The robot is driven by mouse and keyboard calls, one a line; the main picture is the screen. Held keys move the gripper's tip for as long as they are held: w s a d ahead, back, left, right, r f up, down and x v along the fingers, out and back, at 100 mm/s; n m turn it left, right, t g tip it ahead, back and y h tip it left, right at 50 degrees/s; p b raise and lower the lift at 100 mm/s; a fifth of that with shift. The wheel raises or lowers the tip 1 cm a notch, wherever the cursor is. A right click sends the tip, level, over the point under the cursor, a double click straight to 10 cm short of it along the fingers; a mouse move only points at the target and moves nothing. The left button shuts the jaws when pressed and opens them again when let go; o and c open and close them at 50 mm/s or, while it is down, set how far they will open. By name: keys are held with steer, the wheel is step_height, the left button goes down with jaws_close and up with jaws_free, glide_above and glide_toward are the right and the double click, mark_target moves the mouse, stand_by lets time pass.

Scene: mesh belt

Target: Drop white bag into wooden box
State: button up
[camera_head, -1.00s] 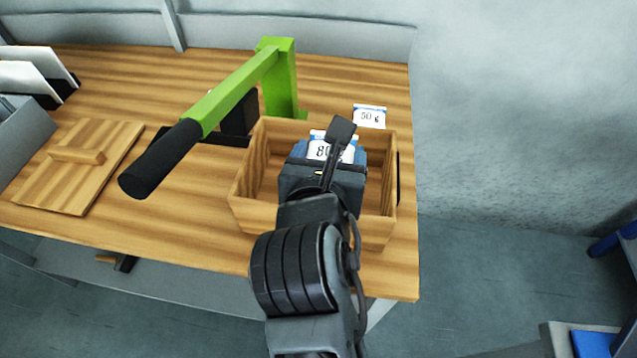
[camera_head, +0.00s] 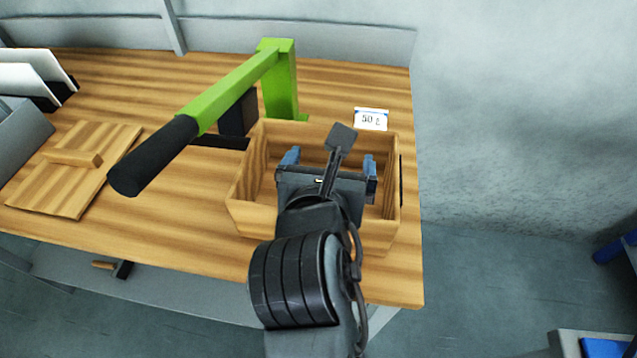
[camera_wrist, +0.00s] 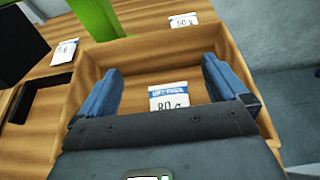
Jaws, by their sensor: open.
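The wooden box (camera_head: 254,214) stands open on the bench's right side. My gripper (camera_head: 330,161) is over the box with its blue fingers spread apart and nothing between the tips. In the wrist view the gripper (camera_wrist: 160,68) is open, and a white bag marked 80 g (camera_wrist: 168,95) shows inside the box's walls, below and between the fingers. Whether it rests fully on the box floor is hard to tell. In the head view my arm hides this bag. A second white bag, marked 50 g (camera_head: 370,119), lies on the bench behind the box.
A green press arm with a black handle (camera_head: 155,156) reaches over the bench left of the box. A wooden lid-like board (camera_head: 75,185) lies further left. Another small white bag (camera_wrist: 63,52) shows left of the box in the wrist view. Bare bench lies in front.

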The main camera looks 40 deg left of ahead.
steer(key=v, duration=0.7)
steer(key=shift+s, duration=0.25)
steer(key=shift+d, duration=0.15)
